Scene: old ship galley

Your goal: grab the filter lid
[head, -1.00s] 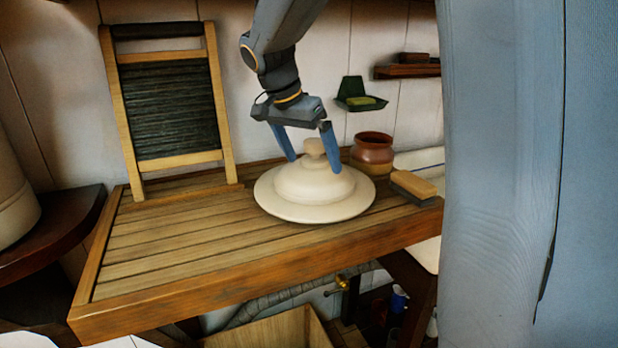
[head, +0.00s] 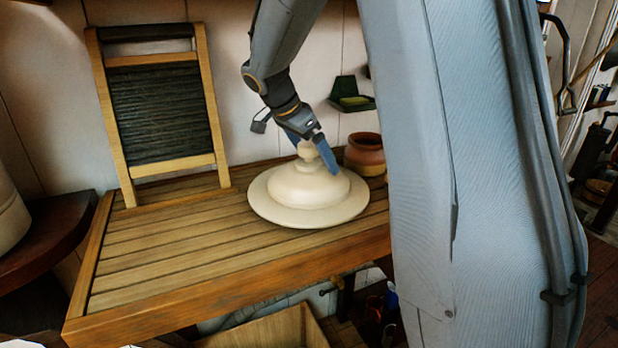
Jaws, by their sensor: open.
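The filter lid (head: 302,198) is a cream, domed disc with a wide flat rim and a small knob (head: 308,151) on top. It lies flat on the slatted wooden board, toward its right end. My gripper (head: 312,156) is open over the lid and tilted, its blue fingers pointing down. One finger is on the right of the knob, and the other is partly hidden at its left and behind. I cannot tell whether either finger touches the knob.
A washboard (head: 163,110) leans on the wall at the board's back left. A brown pot (head: 365,154) stands close behind the lid on the right. A green soap holder (head: 351,95) hangs on the wall. The slatted board (head: 165,250) is clear on the left.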

